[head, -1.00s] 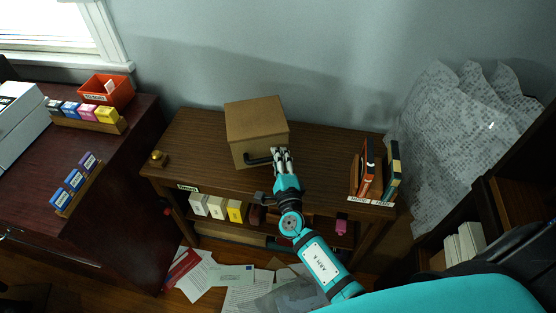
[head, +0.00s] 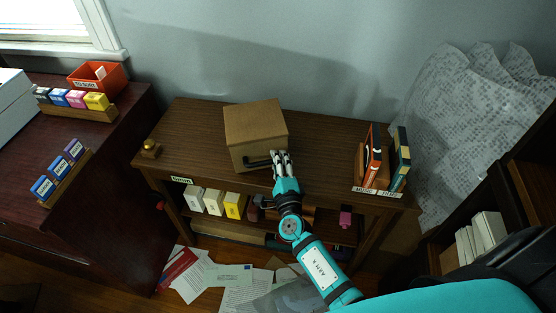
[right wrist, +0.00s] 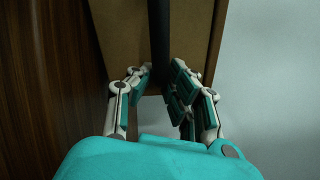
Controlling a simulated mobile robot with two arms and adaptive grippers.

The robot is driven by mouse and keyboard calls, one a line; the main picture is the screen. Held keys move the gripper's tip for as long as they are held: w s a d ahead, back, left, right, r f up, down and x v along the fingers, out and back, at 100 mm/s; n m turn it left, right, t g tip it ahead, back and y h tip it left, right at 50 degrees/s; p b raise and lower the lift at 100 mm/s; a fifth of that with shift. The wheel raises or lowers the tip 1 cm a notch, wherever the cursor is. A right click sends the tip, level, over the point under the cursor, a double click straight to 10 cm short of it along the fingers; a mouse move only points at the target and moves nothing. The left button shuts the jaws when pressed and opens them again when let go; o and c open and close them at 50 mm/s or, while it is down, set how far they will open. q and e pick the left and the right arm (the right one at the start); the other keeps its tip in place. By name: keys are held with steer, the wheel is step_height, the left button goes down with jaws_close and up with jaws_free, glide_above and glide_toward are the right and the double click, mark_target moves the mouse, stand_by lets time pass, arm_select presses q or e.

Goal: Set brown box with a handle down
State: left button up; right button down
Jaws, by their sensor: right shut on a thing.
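The brown box (head: 255,122) is on the wooden side table (head: 330,137), near its middle, with its dark handle (head: 262,160) on the front face. It appears upright; whether its base fully touches the tabletop is hard to tell. My right gripper (head: 279,160) is at the front of the box, shut on the handle. In the right wrist view the dark handle (right wrist: 160,45) runs between the fingers of the gripper (right wrist: 158,85), with the box face (right wrist: 192,35) behind it. My left gripper is not in view.
Books in a holder (head: 374,160) stand at the table's right end. A brass bell-like object (head: 150,149) sits at its left end. A dark red desk (head: 100,150) stands left. Papers (head: 230,280) lie on the floor.

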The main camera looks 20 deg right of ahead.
steer(key=shift+f, duration=0.1)
stand_by(0.3)
steer(key=c, duration=1.2)
jaws_free()
